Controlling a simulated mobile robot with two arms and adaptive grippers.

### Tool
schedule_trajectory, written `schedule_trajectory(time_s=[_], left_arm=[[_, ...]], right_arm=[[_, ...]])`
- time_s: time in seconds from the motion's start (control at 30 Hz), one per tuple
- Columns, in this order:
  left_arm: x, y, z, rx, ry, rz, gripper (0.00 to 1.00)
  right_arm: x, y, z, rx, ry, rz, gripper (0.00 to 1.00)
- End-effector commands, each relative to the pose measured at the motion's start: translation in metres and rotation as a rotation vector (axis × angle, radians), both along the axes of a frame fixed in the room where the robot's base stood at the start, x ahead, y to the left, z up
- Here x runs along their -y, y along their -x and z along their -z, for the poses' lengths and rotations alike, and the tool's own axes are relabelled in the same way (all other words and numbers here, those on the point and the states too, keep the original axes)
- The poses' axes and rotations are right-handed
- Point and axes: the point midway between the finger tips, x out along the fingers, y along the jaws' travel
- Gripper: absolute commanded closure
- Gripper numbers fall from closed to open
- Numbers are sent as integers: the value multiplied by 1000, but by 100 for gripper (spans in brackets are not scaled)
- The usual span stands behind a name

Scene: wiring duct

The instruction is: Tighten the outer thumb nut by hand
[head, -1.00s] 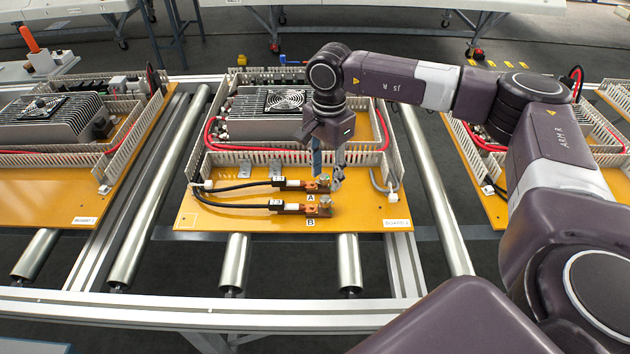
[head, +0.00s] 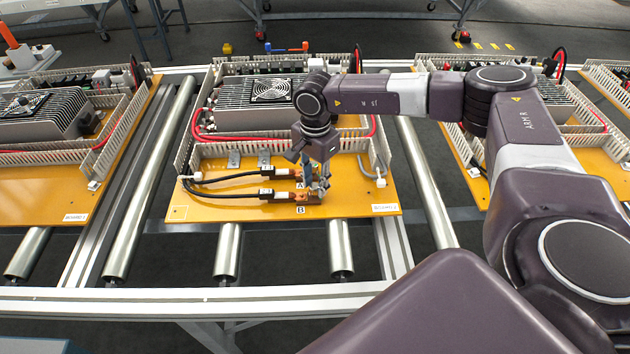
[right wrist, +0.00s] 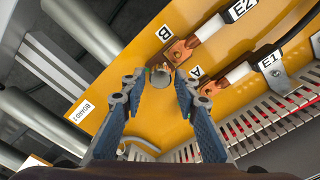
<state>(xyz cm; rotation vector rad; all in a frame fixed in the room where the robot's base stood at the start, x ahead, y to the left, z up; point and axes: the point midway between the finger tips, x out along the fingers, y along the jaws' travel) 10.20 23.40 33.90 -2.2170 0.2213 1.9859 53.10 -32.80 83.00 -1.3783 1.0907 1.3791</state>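My right gripper (right wrist: 158,86) is open, with one blue finger on each side of this nut and a visible gap to each. In the head view my right gripper (head: 317,188) is low over the right end of the two lugs and hides much of the nuts there. The lug at A (right wrist: 206,88) is partly behind one finger. My left gripper is not in view.
The orange board (head: 230,212) lies on a roller conveyor (head: 228,250). Black cables (head: 225,200) run to the lugs from the left. A grey cable (head: 372,172) curves just right of the gripper. White slotted duct (head: 386,135) and a finned fan unit (head: 262,105) stand behind.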

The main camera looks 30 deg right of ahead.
Motion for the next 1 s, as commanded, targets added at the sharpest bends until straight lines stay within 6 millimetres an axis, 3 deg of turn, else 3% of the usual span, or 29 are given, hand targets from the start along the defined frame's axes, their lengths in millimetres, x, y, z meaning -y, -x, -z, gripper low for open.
schedule_trajectory(time_s=[0.23,0.67,1.0], left_arm=[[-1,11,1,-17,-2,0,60],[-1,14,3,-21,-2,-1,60],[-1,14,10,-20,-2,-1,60]], right_arm=[[0,0,0,0,0,0,100],[-1,0,0,1,-2,78,100],[-1,0,0,2,-2,346,100]])
